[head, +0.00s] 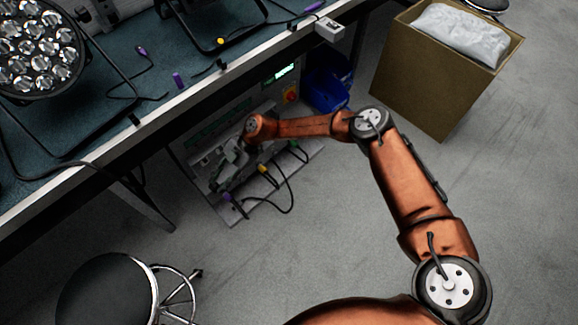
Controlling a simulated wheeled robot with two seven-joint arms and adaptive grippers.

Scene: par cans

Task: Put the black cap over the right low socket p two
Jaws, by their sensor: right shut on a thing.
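My right gripper (226,172) reaches in under the bench, in front of the grey panel unit (225,130), near its lower left part. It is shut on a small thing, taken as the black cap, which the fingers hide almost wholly. The right low socket p two cannot be made out; the gripper and wrist cover much of the panel's lower face. I cannot tell whether the cap touches a socket. My left gripper is not in view.
Plugs with yellow (263,169) and purple (228,197) ends and a looping black cable (291,200) lie by the panel's base. The bench edge (165,98) runs above it. A blue bin (328,88), a cardboard box (425,85) and a stool (105,292) stand around. Floor is clear between.

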